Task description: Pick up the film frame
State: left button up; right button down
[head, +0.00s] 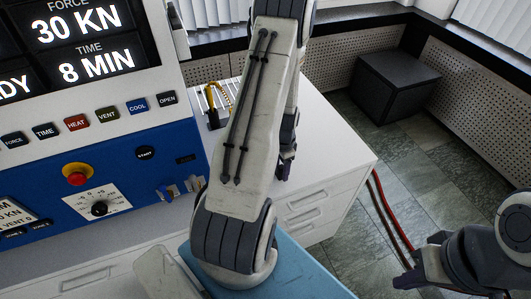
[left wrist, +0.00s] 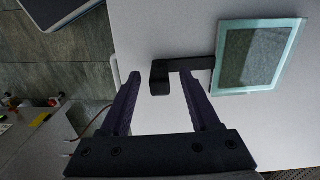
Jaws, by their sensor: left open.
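The film frame (left wrist: 222,72) shows in the left wrist view as a square with a pale green border around a grey, see-through middle. It lies on or just over a white surface. A dark bent tab (left wrist: 190,65) sticks out from its left side. My left gripper (left wrist: 158,77) is open, and the tab's end lies between its fingertips in the picture; I cannot tell whether they touch it. In the head view my left gripper (head: 286,170) is over the white counter, partly behind my arm, and the frame cannot be made out. My right arm's end (head: 425,272) is at the lower right, its jaws unclear.
The blue and white press (head: 120,170) stands at the left. A rack (head: 215,103) with a yellow-handled item is on the white counter (head: 330,158) behind my arm. A dark box (head: 395,85) stands on the floor beyond. Red cables (head: 385,215) hang beside the counter.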

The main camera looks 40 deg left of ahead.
pick_arm(q)
grip_shut()
jog(key=shift+w, duration=0.1)
dwell(1.2)
